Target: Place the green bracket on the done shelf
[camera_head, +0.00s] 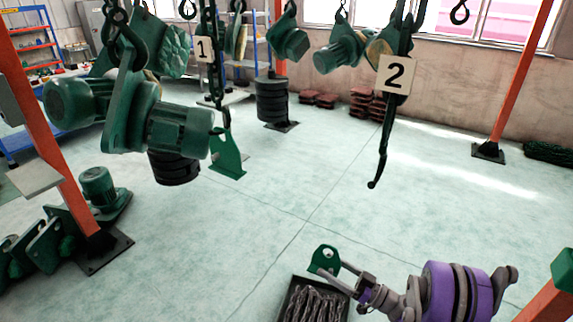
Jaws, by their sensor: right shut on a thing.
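My right gripper (343,268) comes in at the lower right on a purple and grey arm. It is shut on a small green bracket (322,257) with a round hole, held up over the floor near a black bin. Another green bracket (227,158) hangs below the hook of the chain marked 1. No label in view marks the done shelf; a small grey plate (35,179) sticks out by the left orange post, and shelving racks stand at the back. My left gripper is not in view.
A black bin (284,306) of chains lies below the right gripper. A large green hoist motor (180,130) hangs at left. A black hook (378,170) hangs under sign 2 (397,73). Orange posts (520,75) stand at both sides. The middle floor is clear.

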